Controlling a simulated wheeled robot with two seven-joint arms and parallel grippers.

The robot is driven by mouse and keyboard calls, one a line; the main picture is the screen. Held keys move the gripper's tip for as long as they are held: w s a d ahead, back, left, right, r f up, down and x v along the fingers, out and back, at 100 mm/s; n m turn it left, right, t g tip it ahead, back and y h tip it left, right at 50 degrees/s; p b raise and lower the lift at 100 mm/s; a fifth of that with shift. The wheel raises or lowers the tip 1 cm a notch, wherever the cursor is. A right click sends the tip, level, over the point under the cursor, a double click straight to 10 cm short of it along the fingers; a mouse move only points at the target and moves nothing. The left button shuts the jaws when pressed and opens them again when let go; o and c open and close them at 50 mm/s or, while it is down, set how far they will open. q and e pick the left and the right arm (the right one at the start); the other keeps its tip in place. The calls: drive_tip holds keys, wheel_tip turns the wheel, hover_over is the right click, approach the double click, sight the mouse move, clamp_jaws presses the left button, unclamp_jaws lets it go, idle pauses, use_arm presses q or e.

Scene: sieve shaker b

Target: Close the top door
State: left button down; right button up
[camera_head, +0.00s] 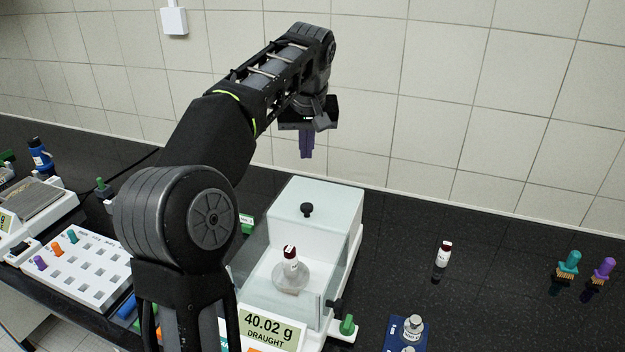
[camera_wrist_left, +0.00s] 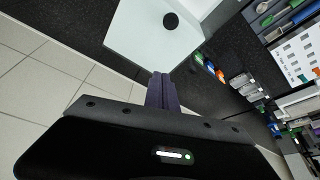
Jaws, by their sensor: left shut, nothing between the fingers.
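The balance's top door (camera_head: 318,200) is a pale glass panel with a black knob (camera_head: 306,209), on the glass draught shield. I cannot tell whether it fully covers the opening. The display (camera_head: 266,328) reads 40.02 g with DRAUGHT below. A red-capped flask (camera_head: 290,275) stands inside. My left gripper (camera_head: 307,155) is shut and empty, its purple fingers pointing down above the far side of the shield, apart from the knob. In the left wrist view, the fingers (camera_wrist_left: 161,78) show beside the panel (camera_wrist_left: 145,42) and its knob (camera_wrist_left: 171,20). My right gripper is not in view.
My left arm hides part of the bench left of the balance. A white rack (camera_head: 75,268) with coloured pegs stands there. A red-capped vial (camera_head: 442,260) stands to the right, with teal (camera_head: 569,264) and purple (camera_head: 603,269) brushes beyond. A tiled wall (camera_head: 450,95) rises behind.

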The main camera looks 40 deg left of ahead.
use_arm(q)
drive_tip(key=s, duration=0.2)
drive_tip(key=b, duration=0.5)
hover_over(304, 201)
drive_tip(key=shift+n, duration=0.3)
drive_tip(key=f, duration=0.6)
drive_tip(key=shift+s+d, duration=0.25)
drive_tip(key=shift+s, duration=0.15)
drive_tip(key=x, duration=0.3)
drive_tip(key=shift+f, duration=0.1)
drive_tip(key=shift+d+f, duration=0.15)
drive_tip(key=shift+f, duration=0.15)
drive_tip(key=shift+s+d+f, duration=0.15)
drive_tip(key=shift+s+d, duration=0.85)
drive_tip(key=shift+s, duration=0.15)
drive_tip(key=shift+s+d+f, duration=0.1)
drive_tip(key=shift+d+f, duration=0.05)
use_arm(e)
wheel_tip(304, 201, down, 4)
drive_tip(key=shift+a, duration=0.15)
use_arm(q)
drive_tip(key=shift+p, duration=0.35)
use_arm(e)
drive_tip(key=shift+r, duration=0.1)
